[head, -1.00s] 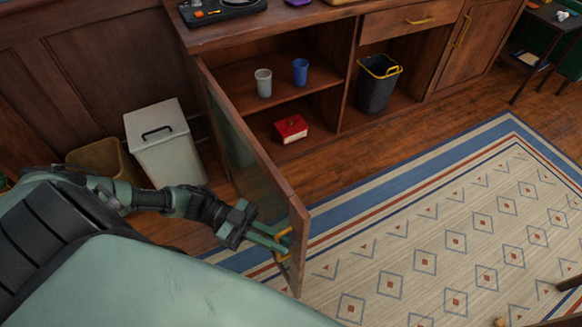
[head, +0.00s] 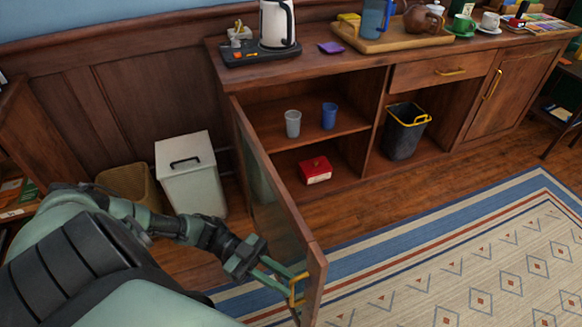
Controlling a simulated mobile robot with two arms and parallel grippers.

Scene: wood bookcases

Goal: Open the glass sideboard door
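The glass door (head: 262,196) of the wooden sideboard (head: 345,68) stands swung far out from the cabinet, hinged at its left side. Its wood frame surrounds a glass pane, and a yellow handle (head: 297,290) sits near its free edge. My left gripper (head: 286,281) is at that handle, on the door's left face; its fingers reach around the handle, but I cannot tell whether they are closed on it. Inside the open compartment are a grey cup (head: 293,124), a blue cup (head: 329,116) and a red box (head: 315,171). My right gripper is not in view.
A white lidded bin (head: 190,177) and a brown basket (head: 128,184) stand left of the door. A black bin (head: 404,133) stands in the middle compartment. A kettle (head: 279,24) and tray (head: 390,38) are on top. The patterned rug (head: 470,270) is clear.

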